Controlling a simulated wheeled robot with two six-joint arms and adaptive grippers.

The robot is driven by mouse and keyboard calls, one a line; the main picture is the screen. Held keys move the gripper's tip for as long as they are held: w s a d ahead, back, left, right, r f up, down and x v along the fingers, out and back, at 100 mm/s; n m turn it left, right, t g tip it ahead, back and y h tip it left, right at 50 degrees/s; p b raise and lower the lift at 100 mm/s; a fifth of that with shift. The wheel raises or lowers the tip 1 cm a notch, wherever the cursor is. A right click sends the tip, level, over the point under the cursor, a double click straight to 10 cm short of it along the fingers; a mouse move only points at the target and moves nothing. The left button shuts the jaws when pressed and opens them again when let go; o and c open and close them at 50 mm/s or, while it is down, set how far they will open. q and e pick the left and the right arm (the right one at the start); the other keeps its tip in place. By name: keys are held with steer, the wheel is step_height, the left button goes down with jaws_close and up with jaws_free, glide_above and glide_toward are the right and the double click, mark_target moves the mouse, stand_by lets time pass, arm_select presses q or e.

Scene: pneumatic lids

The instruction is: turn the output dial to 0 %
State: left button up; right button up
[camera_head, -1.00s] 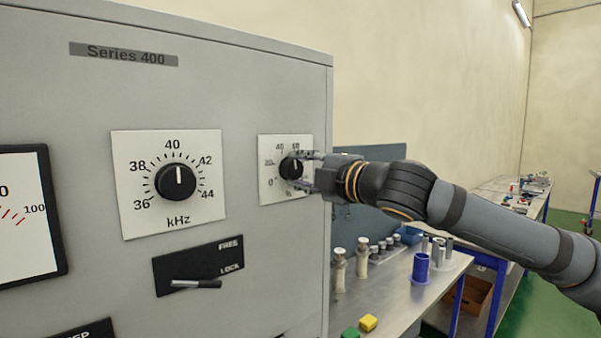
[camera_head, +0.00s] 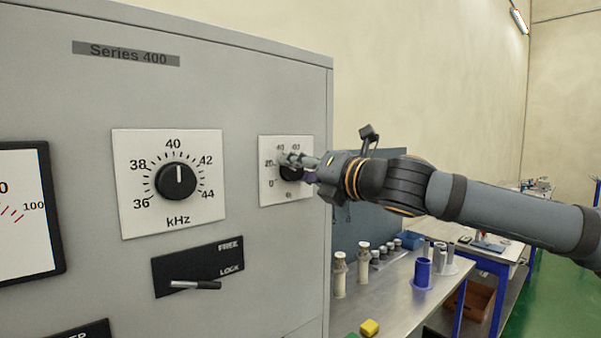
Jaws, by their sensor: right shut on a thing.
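The output dial (camera_head: 291,176) is a black knob on a small white plate (camera_head: 268,196) marked in %, at the right of the grey cabinet front. My right gripper (camera_head: 292,166) is shut on the dial's knob, reaching in from the right. Its fingers cover most of the knob and part of the scale, so the pointer cannot be read. The marks 0, 20, 40 and 60 show on the left and top of the plate. My left gripper is not in view.
The kHz dial (camera_head: 176,181), pointing near 40, is left of the output dial. Below it is a FREE/LOCK lever (camera_head: 195,285). A meter (camera_head: 28,212) is at the far left. A metal bench (camera_head: 385,300) with white fittings and a blue cylinder (camera_head: 422,272) stands right of the cabinet.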

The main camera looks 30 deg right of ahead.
steer(key=n, duration=0.5)
steer(key=shift+a+f+n, duration=0.15)
steer(key=shift+n, duration=0.15)
steer(key=n, duration=0.5)
steer(key=shift+a+b, duration=0.15)
steer(key=shift+b, duration=0.25)
steer(key=shift+f+n, duration=0.1)
steer(key=shift+n, duration=0.3)
steer(key=o, duration=1.2)
steer(key=shift+r, duration=0.2)
